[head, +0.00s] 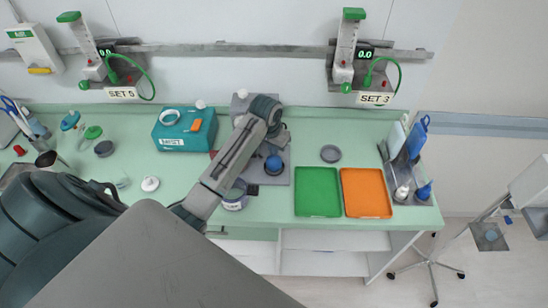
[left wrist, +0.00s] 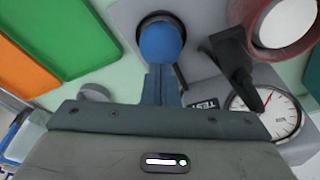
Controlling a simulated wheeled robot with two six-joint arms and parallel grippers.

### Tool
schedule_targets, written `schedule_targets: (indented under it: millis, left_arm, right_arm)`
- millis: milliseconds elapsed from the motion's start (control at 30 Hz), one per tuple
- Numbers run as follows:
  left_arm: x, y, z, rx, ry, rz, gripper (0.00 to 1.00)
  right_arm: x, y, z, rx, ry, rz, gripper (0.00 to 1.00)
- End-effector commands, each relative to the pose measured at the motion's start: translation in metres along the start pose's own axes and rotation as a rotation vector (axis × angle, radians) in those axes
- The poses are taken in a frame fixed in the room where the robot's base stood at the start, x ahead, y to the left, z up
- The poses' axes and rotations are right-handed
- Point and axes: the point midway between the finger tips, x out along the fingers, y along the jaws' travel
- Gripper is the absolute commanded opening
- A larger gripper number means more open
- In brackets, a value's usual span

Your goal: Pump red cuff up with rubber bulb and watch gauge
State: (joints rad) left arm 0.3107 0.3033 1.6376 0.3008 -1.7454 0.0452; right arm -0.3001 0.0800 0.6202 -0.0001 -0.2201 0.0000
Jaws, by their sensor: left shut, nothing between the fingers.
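The blue rubber bulb (head: 273,165) stands on a grey board (head: 279,179) on the green counter. In the left wrist view the bulb (left wrist: 160,40) is in a dark ring, just beyond my fingertips. My left gripper (left wrist: 161,72) is shut and empty, its tips close to the bulb; I cannot tell whether they touch. The red cuff (left wrist: 268,48) is around a pale cylinder at the upper right of that view. The round white gauge (left wrist: 285,113) has a red needle, partly hidden by my gripper. In the head view my arm covers most of cuff and gauge.
A black lever-like part (left wrist: 231,52) stands beside the bulb. A green tray (head: 318,212) and an orange tray (head: 366,213) lie to the right. A teal box (head: 172,143) and a jar (head: 235,203) stand near my arm. A bottle rack (head: 417,196) is at the right end.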

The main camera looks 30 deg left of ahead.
Motion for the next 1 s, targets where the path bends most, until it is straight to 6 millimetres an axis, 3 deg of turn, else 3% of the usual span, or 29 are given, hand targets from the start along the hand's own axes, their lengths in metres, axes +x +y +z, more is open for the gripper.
schedule_targets:
  millis: [333,867,1000]
  left_arm:
    - [0.001,0.0,0.0,0.0,0.0,0.0,0.0]
    - [0.027,0.0,0.006,0.0,-0.001,0.0,0.0]
    - [0.025,0.0,0.005,0.0,-0.001,0.0,0.0]
  right_arm:
    - [0.0,0.0,0.0,0.0,0.0,0.0,0.36]
    - [0.004,-0.001,0.001,0.0,0.0,0.0,0.36]
    - [0.003,0.0,0.0,0.0,0.0,0.0,0.36]
